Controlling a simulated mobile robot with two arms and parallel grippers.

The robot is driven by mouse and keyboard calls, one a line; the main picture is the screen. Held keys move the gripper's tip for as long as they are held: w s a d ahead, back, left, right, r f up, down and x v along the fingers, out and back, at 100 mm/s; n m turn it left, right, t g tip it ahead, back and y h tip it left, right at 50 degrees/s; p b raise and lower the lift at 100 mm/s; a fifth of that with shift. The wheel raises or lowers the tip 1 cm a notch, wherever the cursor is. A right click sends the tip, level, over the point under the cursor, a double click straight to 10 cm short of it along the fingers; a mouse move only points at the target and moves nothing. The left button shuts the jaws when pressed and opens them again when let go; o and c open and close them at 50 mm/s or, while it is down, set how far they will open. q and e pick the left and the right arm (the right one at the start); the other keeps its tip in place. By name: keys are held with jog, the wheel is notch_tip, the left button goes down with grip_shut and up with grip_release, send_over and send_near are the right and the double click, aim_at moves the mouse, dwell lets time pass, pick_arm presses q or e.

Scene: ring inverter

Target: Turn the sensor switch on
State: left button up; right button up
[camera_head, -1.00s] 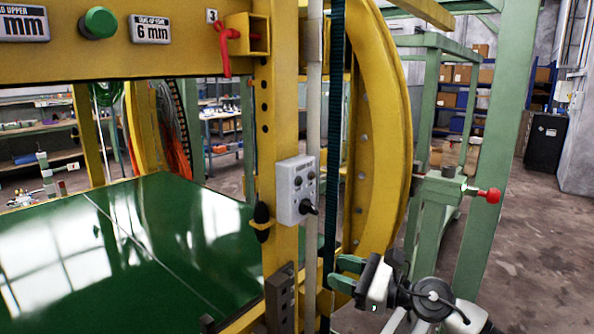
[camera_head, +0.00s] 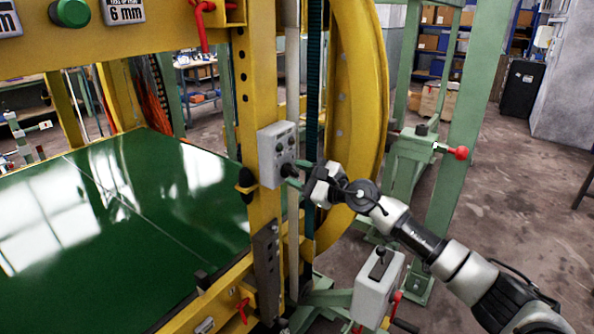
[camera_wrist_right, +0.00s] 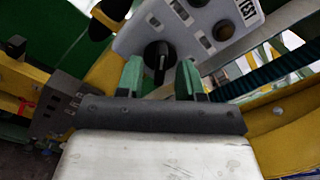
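The grey switch box (camera_head: 275,155) is fixed to the yellow upright and carries a black rotary switch knob (camera_head: 288,170) low on its face. In the right wrist view the box (camera_wrist_right: 205,18) fills the top, with the round black knob (camera_wrist_right: 157,56) and its pointer ridge in view. My right gripper (camera_head: 300,174) is at the knob, coming from the right. In the wrist view its green fingers (camera_wrist_right: 159,74) are apart, with the knob lined up between their tips. I cannot tell whether they touch it. My left gripper is out of view.
A yellow curved ring (camera_head: 362,100) and a dark toothed belt (camera_head: 313,75) stand just right of the box. A green glossy table (camera_head: 110,215) lies to the left. A green post (camera_head: 460,130) and a grey box with a lever (camera_head: 377,290) are near my right arm.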

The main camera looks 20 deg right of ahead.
jog(key=shift+w+a, duration=0.25)
grip_shut()
